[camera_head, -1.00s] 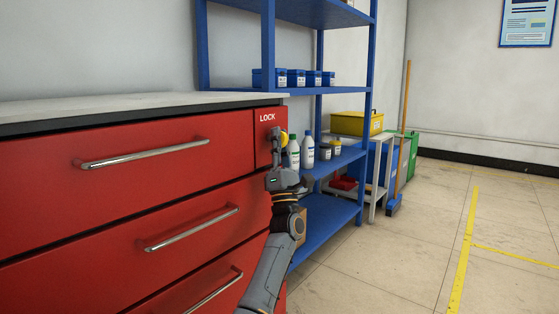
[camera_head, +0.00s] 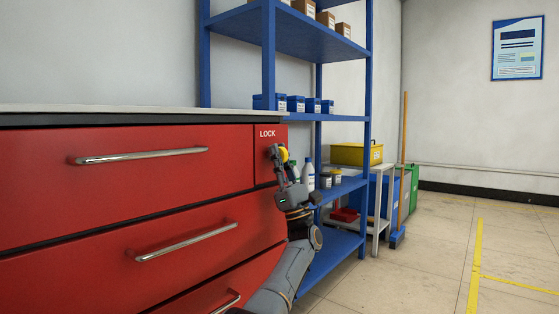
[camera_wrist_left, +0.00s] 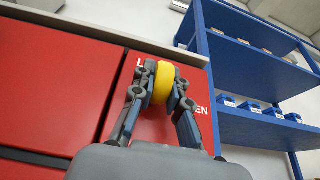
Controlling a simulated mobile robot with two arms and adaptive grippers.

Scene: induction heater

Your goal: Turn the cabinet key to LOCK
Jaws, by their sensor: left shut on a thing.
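The red cabinet (camera_head: 90,190) fills the left of the head view, with the white word LOCK (camera_head: 267,133) on its narrow right-hand panel. A yellow round key (camera_head: 284,155) sits on that panel below the word, partly hidden by my fingers. In the left wrist view the yellow key (camera_wrist_left: 163,82) is between the two fingers. My left gripper (camera_head: 279,155) is shut on it. Beside the fingers in the wrist view, an L and the letters EN (camera_wrist_left: 201,109) show; the rest is covered. The key's exact angle is hard to tell. My right gripper is not in view.
A blue shelf rack (camera_head: 268,70) stands close to the right of the cabinet, with bottles (camera_head: 308,174) and blue bins (camera_head: 296,104). A white stand with a yellow box (camera_head: 357,154) and a broom (camera_head: 403,160) are farther back. Floor at right is clear.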

